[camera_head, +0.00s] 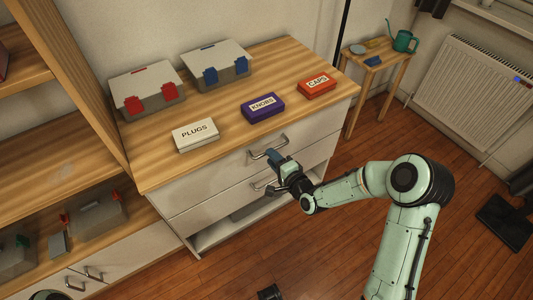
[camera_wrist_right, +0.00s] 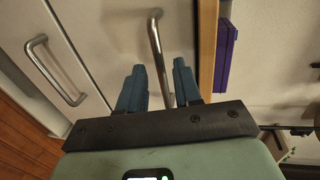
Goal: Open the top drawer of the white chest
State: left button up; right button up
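The white chest (camera_head: 219,194) has a wooden top and its top drawer (camera_head: 207,184) looks shut. The top drawer's metal bar handle (camera_head: 268,147) shows in the wrist view (camera_wrist_right: 156,45) too. My right gripper (camera_head: 274,158) is at this handle. In the wrist view its two blue fingers (camera_wrist_right: 158,84) are open, with the handle bar between them and a gap on each side; I cannot tell whether they touch it. A small dark piece at the bottom edge of the head view may be my left gripper (camera_head: 268,292); its fingers cannot be made out.
The lower drawer's handle (camera_wrist_right: 55,70) is just below. On the chest top are a white PLUGS box (camera_head: 195,135), a purple KNOBS box (camera_head: 263,107), an orange CAPS box (camera_head: 316,85) and two lidded cases. A shelf unit (camera_head: 65,165) stands at left. Floor (camera_head: 310,260) in front is mostly clear.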

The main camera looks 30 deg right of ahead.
pick_arm(q)
jog(key=shift+w+f, duration=0.15)
jog(key=shift+f, duration=0.1)
pick_arm(e)
jog(key=shift+x, duration=2.05)
grip_shut()
pick_arm(q)
jog(key=shift+s, duration=0.2)
pick_arm(e)
jog(key=shift+s, duration=0.15)
